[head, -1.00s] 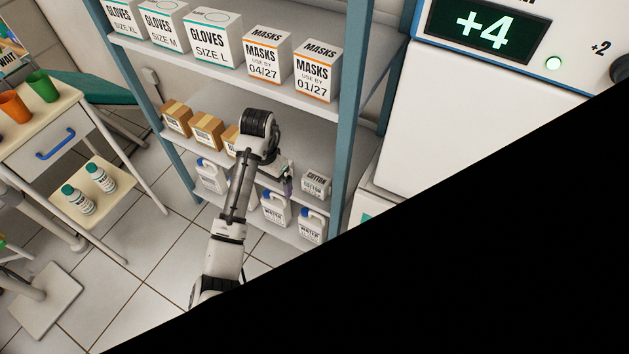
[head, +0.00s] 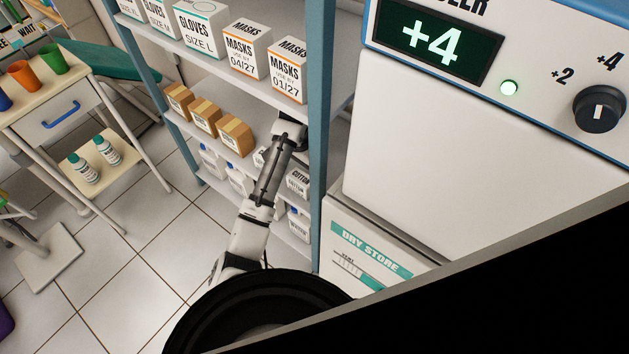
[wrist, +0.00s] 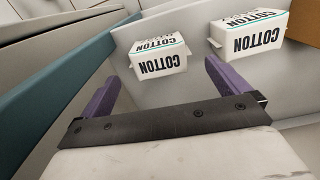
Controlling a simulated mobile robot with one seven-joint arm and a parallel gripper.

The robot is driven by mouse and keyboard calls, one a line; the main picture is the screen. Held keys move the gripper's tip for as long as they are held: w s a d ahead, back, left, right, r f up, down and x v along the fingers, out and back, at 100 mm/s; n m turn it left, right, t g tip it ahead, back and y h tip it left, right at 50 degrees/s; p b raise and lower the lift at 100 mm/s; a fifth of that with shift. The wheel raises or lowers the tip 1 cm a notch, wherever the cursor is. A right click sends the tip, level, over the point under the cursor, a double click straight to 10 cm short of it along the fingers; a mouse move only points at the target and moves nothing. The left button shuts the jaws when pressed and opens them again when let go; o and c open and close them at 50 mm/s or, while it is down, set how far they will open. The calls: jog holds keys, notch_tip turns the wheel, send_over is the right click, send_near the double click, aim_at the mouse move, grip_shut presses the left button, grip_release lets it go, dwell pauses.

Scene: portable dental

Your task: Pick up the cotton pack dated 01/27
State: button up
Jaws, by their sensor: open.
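Two white cotton packs with black lettering show in the wrist view. One cotton pack (wrist: 160,58) lies ahead of the jaws, roughly between the fingertips and apart from them. The other cotton pack (wrist: 252,38) is further right. I cannot read a date on either. My gripper (wrist: 160,72), with purple fingers, is open and empty. In the head view one cotton pack (head: 298,183) shows on the middle shelf right of my arm, near the blue post. Another white pack (head: 259,157) is partly hidden by my arm, and my gripper is hidden there.
A blue shelf post (head: 321,130) stands close to the right of my arm. Mask boxes (head: 287,72) stand on the shelf above, brown cartons (head: 235,136) to the left and white jugs (head: 299,222) below. A brown carton (wrist: 305,22) is at the wrist view's right edge.

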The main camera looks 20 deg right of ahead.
jog(key=shift+s+d+f, duration=0.1)
jog(key=shift+d, duration=0.3)
jog(key=shift+f+b, duration=0.35)
jog(key=shift+f, duration=0.05)
jog(key=shift+f+b, duration=0.65)
jog(key=shift+f, duration=0.15)
jog(key=shift+w+f+b, duration=0.15)
jog(key=shift+f+b, duration=0.05)
jog(key=shift+f, duration=1.05)
jog(key=shift+w+f+b, duration=0.1)
jog(key=shift+f+b, duration=0.05)
jog(key=shift+f, duration=1.1)
jog(key=c, duration=1.1)
jog(key=shift+o, duration=0.2)
jog(key=shift+r, duration=0.1)
